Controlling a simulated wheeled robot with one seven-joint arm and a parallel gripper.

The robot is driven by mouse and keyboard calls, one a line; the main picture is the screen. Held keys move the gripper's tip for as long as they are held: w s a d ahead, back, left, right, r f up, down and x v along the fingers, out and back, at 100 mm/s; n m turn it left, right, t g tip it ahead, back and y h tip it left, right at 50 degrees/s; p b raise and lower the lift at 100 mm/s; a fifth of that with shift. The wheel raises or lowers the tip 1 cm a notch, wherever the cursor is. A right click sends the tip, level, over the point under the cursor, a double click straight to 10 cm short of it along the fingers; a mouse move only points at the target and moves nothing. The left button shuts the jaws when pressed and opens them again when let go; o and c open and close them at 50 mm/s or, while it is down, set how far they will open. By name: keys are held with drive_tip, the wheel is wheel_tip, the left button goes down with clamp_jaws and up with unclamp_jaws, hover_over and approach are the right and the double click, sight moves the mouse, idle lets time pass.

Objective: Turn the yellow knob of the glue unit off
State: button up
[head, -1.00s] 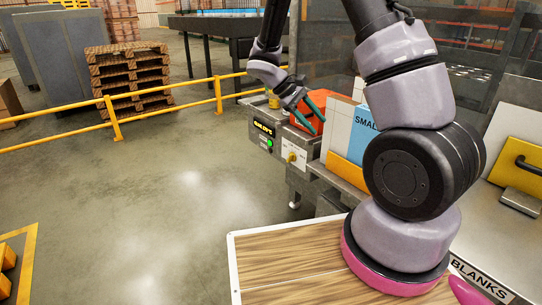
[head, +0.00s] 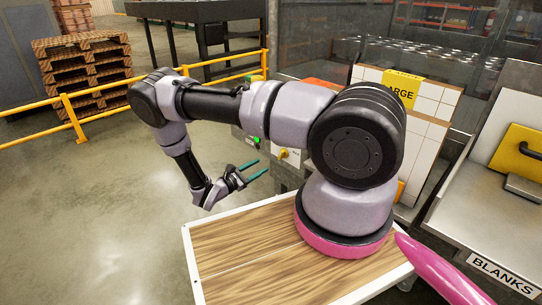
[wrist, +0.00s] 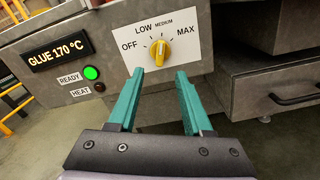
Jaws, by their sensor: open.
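The yellow knob (wrist: 160,50) sits on a white dial plate (wrist: 185,42) marked OFF, LOW, MEDIUM and MAX. It stands nearly upright, close to the MEDIUM side; its exact setting is hard to read. The glue unit (wrist: 40,92) has a display reading GLUE 170 °C. In the head view the knob (head: 282,154) shows just beyond my fingertips. My gripper (wrist: 160,75) is open and empty, its teal fingers pointing at the panel, one on each side below the knob and apart from it. In the head view my gripper (head: 262,167) is left of the knob.
A green READY light (wrist: 91,73) and a dark HEAT light (wrist: 99,87) are left of the dial. A metal drawer (wrist: 285,97) stands to the right. A yellow rail (head: 90,95) runs behind my arm. The floor at left is clear.

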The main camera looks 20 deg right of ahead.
sight(280, 155)
drive_tip(key=x, duration=1)
drive_tip(key=shift+d, duration=0.2)
clamp_jaws()
